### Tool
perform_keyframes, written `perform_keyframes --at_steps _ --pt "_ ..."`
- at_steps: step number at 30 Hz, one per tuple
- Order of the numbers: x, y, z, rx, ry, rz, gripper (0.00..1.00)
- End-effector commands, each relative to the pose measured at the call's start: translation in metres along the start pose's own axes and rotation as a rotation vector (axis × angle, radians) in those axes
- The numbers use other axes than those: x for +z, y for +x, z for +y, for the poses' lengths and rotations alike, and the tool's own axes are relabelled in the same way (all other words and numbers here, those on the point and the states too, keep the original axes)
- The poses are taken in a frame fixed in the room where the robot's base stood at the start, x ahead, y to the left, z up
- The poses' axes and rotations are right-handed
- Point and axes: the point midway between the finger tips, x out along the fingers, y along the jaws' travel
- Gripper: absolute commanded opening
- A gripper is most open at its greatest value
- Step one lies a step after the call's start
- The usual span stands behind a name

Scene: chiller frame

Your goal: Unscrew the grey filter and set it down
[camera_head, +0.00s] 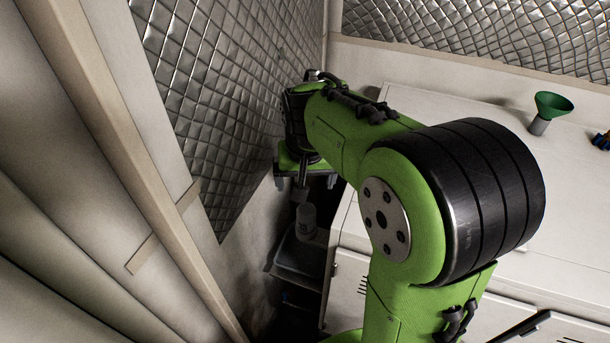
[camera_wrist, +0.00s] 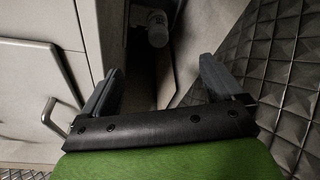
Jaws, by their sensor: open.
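A pale grey cylinder (camera_head: 306,222), which looks like the filter, stands in the narrow dark gap between the quilted wall and the white cabinet. In the wrist view the filter (camera_wrist: 157,30) shows at the top centre, beyond the fingertips. My gripper (camera_head: 303,190) hangs just above it in the head view, partly dark and hard to make out. In the wrist view my gripper (camera_wrist: 162,70) has its two fingers wide apart with nothing between them. I cannot tell how the filter is fastened; its mount is hidden or in shadow.
A dark tray (camera_head: 290,268) lies below the filter. The quilted metal wall (camera_head: 210,90) is close on the left, and the white cabinet (camera_head: 345,275) on the right. A green funnel (camera_head: 553,104) stands on the cabinet top, which is otherwise mostly clear.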

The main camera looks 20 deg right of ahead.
Motion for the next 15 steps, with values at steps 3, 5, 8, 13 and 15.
perform_keyframes --at_steps 3,5,8,13,15 --pt "-0.04 0.055 0.001 0.025 0.102 -0.075 0.94" --pt "-0.052 0.08 0.003 0.034 0.146 -0.1 0.94" --pt "-0.064 0.111 0.006 0.042 0.199 -0.129 0.94" --pt "-0.068 0.133 0.007 0.048 0.229 -0.145 0.94" --pt "-0.066 0.142 0.008 0.049 0.229 -0.146 0.94"
